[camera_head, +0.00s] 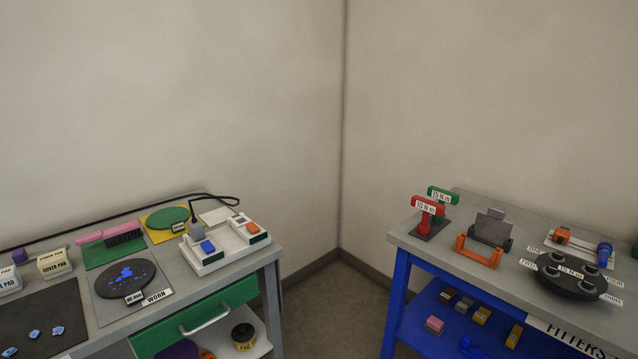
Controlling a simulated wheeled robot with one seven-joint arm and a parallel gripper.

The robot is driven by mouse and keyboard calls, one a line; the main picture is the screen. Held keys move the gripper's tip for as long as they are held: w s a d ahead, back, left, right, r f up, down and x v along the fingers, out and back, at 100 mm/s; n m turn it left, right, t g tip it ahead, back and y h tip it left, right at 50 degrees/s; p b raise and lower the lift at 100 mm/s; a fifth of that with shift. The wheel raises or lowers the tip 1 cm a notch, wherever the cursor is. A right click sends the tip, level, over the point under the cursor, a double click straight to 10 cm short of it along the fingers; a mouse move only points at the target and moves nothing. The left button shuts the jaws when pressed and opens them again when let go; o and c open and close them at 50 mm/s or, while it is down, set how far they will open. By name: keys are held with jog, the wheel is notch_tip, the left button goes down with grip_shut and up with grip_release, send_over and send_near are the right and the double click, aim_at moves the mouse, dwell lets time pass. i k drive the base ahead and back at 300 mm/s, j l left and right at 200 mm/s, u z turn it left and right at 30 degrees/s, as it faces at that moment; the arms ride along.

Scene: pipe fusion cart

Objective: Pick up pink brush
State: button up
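The pink brush (121,229) lies on the left grey table, toward its back. It has a pink top and handle and dark bristles, and it rests on a green mat (103,258). It sits behind the round black disc labelled WORN and left of a yellow square with a green disc. My gripper is not in view.
Around the brush are the black disc (125,279), the green disc (167,217) and a white tray (229,245) with blue and orange blocks. Two labelled boxes (54,263) stand left. A blue-framed bench (461,262) with tools stands right, with floor between.

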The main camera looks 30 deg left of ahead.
aim_at(122, 229)
jog(key=i+u, duration=0.35)
jog(key=i+l+u, duration=0.25)
jog(key=i+u, duration=0.15)
jog(key=i+l+u, duration=0.35)
jog(key=i+j, duration=0.05)
